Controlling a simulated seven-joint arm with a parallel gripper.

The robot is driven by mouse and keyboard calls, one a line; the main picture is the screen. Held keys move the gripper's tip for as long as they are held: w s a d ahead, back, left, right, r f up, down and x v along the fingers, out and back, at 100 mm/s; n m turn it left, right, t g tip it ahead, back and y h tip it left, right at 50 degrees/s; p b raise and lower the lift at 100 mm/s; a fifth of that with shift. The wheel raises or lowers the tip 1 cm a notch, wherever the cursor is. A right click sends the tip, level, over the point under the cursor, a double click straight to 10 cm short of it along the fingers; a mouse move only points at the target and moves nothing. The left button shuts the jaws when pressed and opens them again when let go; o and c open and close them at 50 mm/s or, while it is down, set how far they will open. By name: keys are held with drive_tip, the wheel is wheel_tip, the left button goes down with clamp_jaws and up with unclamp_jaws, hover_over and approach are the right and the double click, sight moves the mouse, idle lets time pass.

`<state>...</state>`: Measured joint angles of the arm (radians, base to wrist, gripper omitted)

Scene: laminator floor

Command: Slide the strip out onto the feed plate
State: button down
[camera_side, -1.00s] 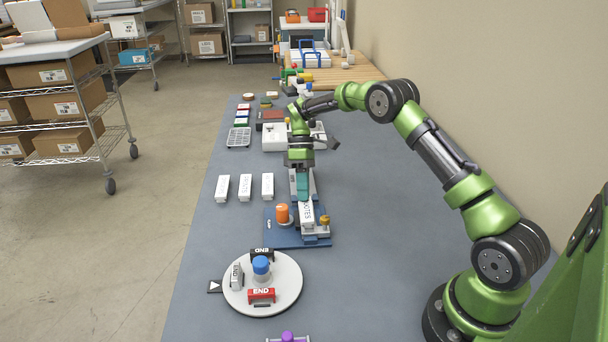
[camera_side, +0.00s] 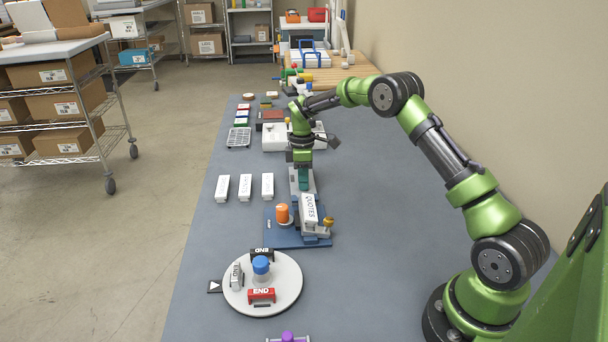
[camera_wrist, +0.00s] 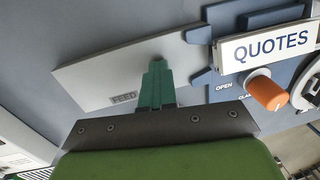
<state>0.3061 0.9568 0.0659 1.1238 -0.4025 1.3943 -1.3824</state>
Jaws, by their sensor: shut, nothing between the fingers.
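The feed plate (camera_wrist: 100,72) is a flat light grey plate lettered FEED; in the side view it lies behind the QUOTES block (camera_side: 294,184). My gripper (camera_wrist: 157,62) is shut and empty, its teal fingertips over the plate's middle; whether they touch it I cannot tell. In the side view my gripper (camera_side: 304,188) points down just behind the block. The white block lettered QUOTES (camera_wrist: 270,45) sits on the blue fixture (camera_wrist: 220,88) beside the plate. An orange knob (camera_wrist: 266,93) stands by an OPEN mark and a partly hidden second mark. I cannot make out a strip.
Several white blocks (camera_side: 245,187) stand in a row to the left of the fixture. A round white turntable (camera_side: 287,297) with END blocks and a blue knob (camera_side: 261,265) is nearer the camera.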

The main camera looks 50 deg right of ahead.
drive_tip(key=shift+n+t+h, duration=0.4)
drive_tip(key=shift+t, duration=0.2)
drive_tip(key=shift+w+d+r, duration=0.3)
drive_tip(key=shift+w+r, duration=0.05)
drive_tip(key=shift+r, duration=0.5)
drive_tip(key=shift+w+d+r, duration=0.3)
drive_tip(key=shift+w+r, duration=0.05)
drive_tip(key=shift+r, duration=0.55)
drive_tip(key=shift+w+d+r, duration=0.3)
drive_tip(key=shift+w+r, duration=0.05)
drive_tip(key=shift+r, duration=0.5)
wheel_tip(320, 180, up, 5)
